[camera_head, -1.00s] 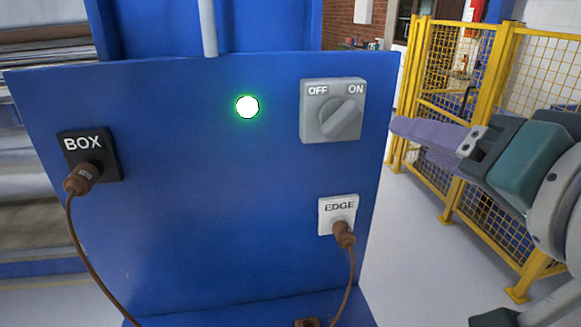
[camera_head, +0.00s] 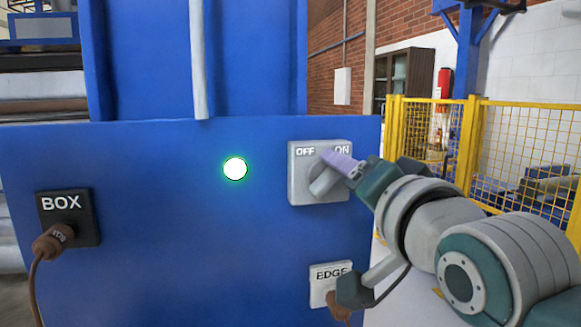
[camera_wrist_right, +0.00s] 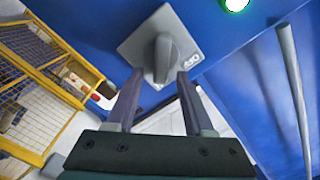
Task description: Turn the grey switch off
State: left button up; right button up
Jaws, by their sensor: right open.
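The grey switch (camera_head: 297,190) is a square plate with OFF at its upper left and ON at its upper right, on the blue panel. Its knob (camera_head: 320,187) slants from lower left to upper right, toward ON. My right gripper (camera_head: 341,161) is at the switch, its purple fingers hiding the knob's upper right end and part of ON. In the right wrist view, the open fingers (camera_wrist_right: 159,76) lie on either side of the near end of the knob (camera_wrist_right: 163,58). I cannot tell whether they touch it. My left gripper is not in view.
A lit green-rimmed white lamp (camera_head: 235,169) is left of the switch. A black BOX socket (camera_head: 69,205) and a white EDGE socket (camera_head: 323,280) hold brown plugs with cables. A yellow mesh fence (camera_head: 530,140) stands behind on the right.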

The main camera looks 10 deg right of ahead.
jog(key=shift+w, duration=0.3)
grip_shut()
dwell(0.3)
